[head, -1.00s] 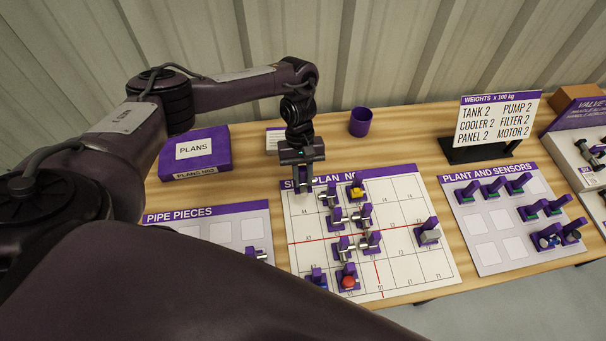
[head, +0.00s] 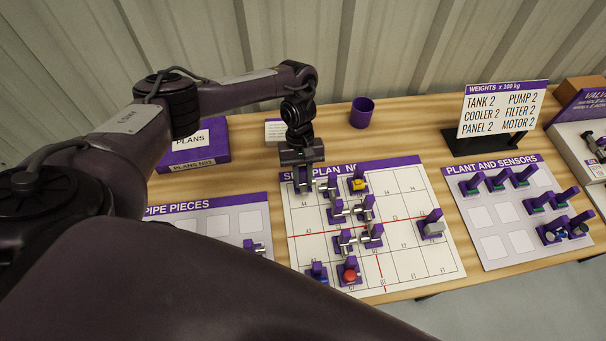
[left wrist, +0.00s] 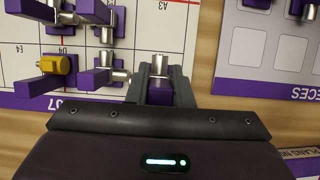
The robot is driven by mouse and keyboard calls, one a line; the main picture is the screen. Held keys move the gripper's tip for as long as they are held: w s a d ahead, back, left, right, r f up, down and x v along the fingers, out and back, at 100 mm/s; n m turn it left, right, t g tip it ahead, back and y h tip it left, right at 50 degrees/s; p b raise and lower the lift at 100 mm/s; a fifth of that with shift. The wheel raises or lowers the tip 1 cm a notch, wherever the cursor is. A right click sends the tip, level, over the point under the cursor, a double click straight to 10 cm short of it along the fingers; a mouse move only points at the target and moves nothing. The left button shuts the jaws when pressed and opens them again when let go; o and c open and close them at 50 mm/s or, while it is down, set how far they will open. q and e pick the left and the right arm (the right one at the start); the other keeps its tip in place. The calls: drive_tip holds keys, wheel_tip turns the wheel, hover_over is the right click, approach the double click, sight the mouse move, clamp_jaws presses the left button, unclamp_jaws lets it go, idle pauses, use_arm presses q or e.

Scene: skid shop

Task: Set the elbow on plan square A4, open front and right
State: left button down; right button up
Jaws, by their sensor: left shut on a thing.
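My left gripper (head: 303,172) is shut on the elbow (left wrist: 160,70), a purple-handled piece with silver pipe. In the left wrist view, my left gripper (left wrist: 160,88) holds it low over the plan's back-left corner, around square A4. One silver pipe end points toward the plan's front. The other end is hard to make out, and I cannot tell whether the piece touches the board. The site plan (head: 405,187) is a white gridded board with a purple header and red lines. My right gripper is not in view.
A red-topped piece (head: 349,271) stands at the front. The pipe pieces board (head: 205,222) lies left; the plant and sensors board (head: 490,222) lies right.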

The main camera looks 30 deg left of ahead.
sight(303, 183)
use_arm(q)
drive_tip(key=shift+f, duration=0.1)
drive_tip(key=shift+f+b, duration=1.05)
drive_tip(key=shift+f, duration=0.65)
drive_tip(key=shift+p, duration=0.3)
drive_tip(key=shift+f+b, duration=0.5)
drive_tip(key=shift+f, duration=0.2)
drive_tip(key=c, duration=1.2)
unclamp_jaws()
